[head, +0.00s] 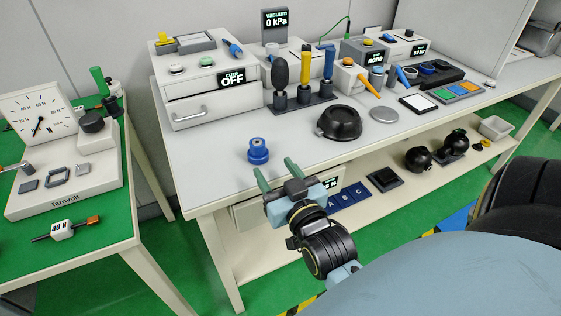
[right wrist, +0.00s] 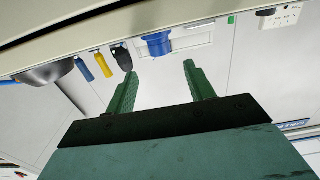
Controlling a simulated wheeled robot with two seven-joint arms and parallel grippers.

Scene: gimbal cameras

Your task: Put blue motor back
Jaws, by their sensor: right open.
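The blue motor (head: 257,151), a short stepped cylinder, stands upright on the white table (head: 215,165) near its front left edge. It also shows in the right wrist view (right wrist: 157,43), just beyond the fingertips and between their lines. My right gripper (head: 277,172) has green fingers spread apart with nothing between them. It is in front of the motor, close by the table's front edge, and does not appear to touch it. My left gripper is out of view.
A black dome-shaped part (head: 340,122) and a grey disc (head: 383,114) lie right of the motor. Behind stand a rack of upright tools (head: 303,98) and a box reading OFF (head: 208,95). A lower shelf (head: 375,205) holds black round parts. A green side table (head: 100,235) stands left.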

